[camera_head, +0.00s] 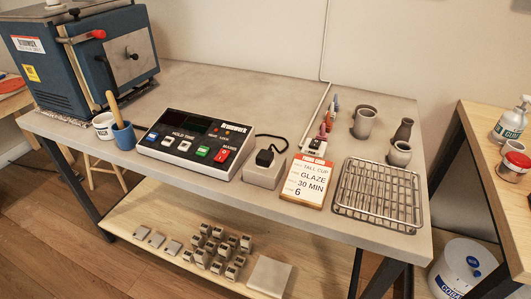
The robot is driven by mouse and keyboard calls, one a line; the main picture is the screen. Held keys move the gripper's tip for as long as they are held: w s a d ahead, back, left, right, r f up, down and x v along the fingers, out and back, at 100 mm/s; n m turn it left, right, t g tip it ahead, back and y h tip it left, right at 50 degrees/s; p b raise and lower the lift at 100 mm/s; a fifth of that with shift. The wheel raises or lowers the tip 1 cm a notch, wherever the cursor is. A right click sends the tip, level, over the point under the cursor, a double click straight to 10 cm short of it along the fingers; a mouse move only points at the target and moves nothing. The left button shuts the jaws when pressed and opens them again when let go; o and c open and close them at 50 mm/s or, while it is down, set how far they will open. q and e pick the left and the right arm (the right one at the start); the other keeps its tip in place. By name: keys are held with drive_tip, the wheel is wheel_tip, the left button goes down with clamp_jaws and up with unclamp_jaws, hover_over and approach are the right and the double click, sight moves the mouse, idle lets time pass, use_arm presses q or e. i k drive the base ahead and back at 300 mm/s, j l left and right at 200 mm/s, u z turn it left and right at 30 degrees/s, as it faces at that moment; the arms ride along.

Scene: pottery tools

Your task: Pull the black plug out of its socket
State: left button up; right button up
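The black plug (264,158) sits on top of a light grey socket block (262,173) near the front edge of the grey table. A black cord (275,136) runs from the plug, loops behind it, and leads toward the control box (197,140) on the left. The plug appears seated in the block's upper face; its prongs are hidden. Neither of my grippers shows in the head view.
A wire rack (378,192) and several clay pots (364,122) are farther right. A blue kiln (82,55) stands at the left, with cups (123,136) before it. The table's back middle is clear.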

sight(264, 158)
drive_tip(key=j+z, duration=0.1)
drive_tip(key=z, duration=0.35)
drive_tip(key=j+z, duration=0.1)
drive_tip(key=z, duration=0.8)
drive_tip(key=j+z, duration=0.15)
drive_tip(key=z, duration=0.3)
drive_tip(key=k+j+z, duration=0.2)
drive_tip(key=z, duration=0.2)
drive_tip(key=k+j+z, duration=0.2)
drive_tip(key=z, duration=0.25)
drive_tip(key=k+j+z, duration=0.2)
drive_tip(key=k, duration=0.15)
drive_tip(key=k+j+z, duration=0.25)
drive_tip(key=k+j, duration=0.1)
drive_tip(key=k, duration=0.8)
